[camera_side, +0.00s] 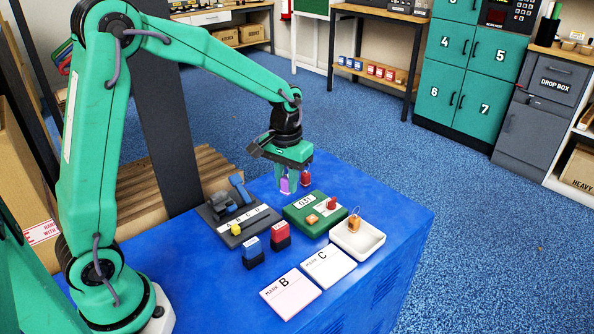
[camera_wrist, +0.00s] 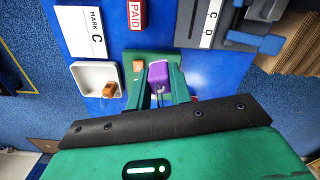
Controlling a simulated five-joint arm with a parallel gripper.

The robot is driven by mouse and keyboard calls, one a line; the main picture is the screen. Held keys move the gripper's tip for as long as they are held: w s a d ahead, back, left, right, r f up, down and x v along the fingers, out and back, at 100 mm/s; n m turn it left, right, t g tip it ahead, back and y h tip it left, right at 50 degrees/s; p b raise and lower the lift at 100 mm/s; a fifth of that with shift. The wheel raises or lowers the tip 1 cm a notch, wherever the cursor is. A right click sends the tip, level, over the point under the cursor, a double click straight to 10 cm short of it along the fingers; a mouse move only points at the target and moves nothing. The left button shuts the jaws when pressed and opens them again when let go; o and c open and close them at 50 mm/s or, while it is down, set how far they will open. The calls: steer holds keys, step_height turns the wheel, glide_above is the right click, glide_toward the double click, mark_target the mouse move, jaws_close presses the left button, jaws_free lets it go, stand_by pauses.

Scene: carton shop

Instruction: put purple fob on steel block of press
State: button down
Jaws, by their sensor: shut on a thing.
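The purple fob (camera_side: 285,185) is between the fingers of my gripper (camera_side: 294,180). It also shows in the wrist view (camera_wrist: 158,74), upright between the two green fingers, which are shut on it. The press (camera_side: 222,222) is a dark base to the left, with a blue lever (camera_side: 239,187), grey blocks (camera_side: 217,204), a lettered white strip and a yellow knob. I cannot clearly tell which grey part is its steel block.
A white tray (camera_side: 372,243) holds an orange fob (camera_side: 353,224). Blue (camera_side: 252,249) and red (camera_side: 280,233) stamps and cards B (camera_side: 289,296) and C (camera_side: 327,267) lie nearer.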

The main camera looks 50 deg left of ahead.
steer(key=s+a+r+n, duration=0.2)
steer(key=s+a+n, duration=0.2)
steer(key=s+n, duration=0.5)
steer(key=n, duration=0.5)
steer(key=shift+a+n, duration=0.35)
steer(key=shift+n, duration=0.05)
steer(key=shift+s+f, duration=0.1)
glide_above(222, 193)
steer(key=s+d, duration=0.1)
steer(key=d, duration=0.2)
steer(key=f, duration=0.7)
steer(key=shift+a, duration=0.25)
steer(key=shift+f, duration=2)
steer(key=shift+f, duration=0.15)
steer(key=c, duration=1.3)
jaws_free()
steer(key=shift+o, duration=0.2)
